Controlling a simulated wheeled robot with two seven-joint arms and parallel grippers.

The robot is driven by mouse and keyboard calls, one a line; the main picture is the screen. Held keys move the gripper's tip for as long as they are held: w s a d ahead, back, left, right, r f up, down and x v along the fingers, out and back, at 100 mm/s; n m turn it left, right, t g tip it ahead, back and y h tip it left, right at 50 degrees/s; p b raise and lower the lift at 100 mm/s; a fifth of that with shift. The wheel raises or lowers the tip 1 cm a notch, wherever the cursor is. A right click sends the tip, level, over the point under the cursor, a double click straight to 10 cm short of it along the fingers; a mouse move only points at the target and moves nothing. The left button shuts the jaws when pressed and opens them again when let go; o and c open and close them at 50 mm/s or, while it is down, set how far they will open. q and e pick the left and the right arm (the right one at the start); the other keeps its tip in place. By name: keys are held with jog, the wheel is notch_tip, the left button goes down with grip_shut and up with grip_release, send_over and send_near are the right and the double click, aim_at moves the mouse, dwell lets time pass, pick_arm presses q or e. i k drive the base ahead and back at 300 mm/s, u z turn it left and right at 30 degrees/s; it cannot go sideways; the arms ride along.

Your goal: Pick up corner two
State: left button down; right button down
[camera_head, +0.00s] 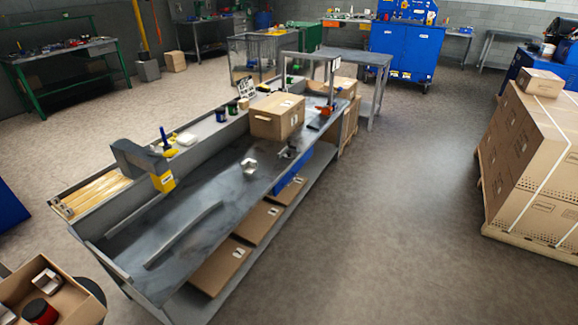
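A small silver metal piece (249,165) lies on the dark top of the long workbench (225,195), near its middle. It looks like a corner piece. Another silver piece (46,282) lies in an open cardboard box (75,305) at the lower left, beside a red and black round thing (40,311). No label shows which piece is corner two. Neither of my grippers is in view.
A long grey profile (182,236) lies on the bench's near part. A grey and yellow machine (150,168) stands at its left edge. A closed carton (277,116) sits towards the far end. Floor right of the bench is clear up to stacked cartons (530,150).

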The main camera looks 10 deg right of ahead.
aim_at(249, 166)
jog(key=z, duration=1.1)
jog(key=i, duration=2.5)
jog(key=u, duration=0.55)
